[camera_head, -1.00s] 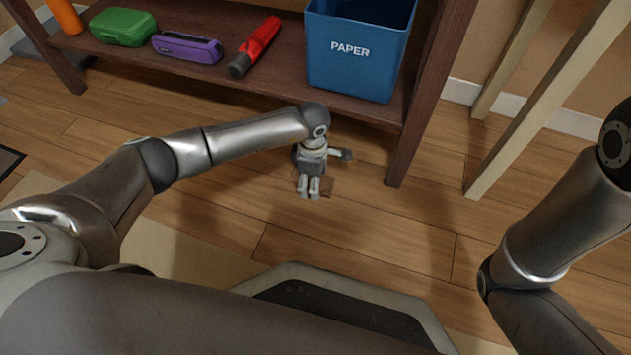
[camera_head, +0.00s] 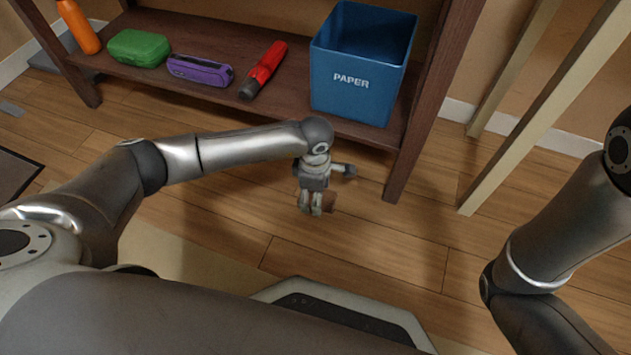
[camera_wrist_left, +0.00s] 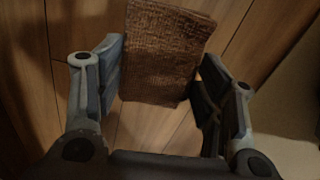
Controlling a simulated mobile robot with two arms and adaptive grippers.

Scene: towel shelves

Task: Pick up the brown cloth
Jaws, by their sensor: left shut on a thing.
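The brown cloth (camera_wrist_left: 163,50) is a small ribbed piece between the fingers of my left gripper in the left wrist view. In the head view a small part of the cloth (camera_head: 329,202) shows beside the fingertips, and the rest is hidden by the gripper. My left gripper (camera_head: 316,208) points down over the wooden floor in front of the shelf and is shut on the cloth. Its fingers (camera_wrist_left: 158,85) lie at both sides of the cloth in the wrist view. My right gripper is outside the frames; only my right arm shows at the right edge.
Pale wooden legs (camera_head: 550,110) stand at right. Floor (camera_head: 350,250) around the gripper is clear.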

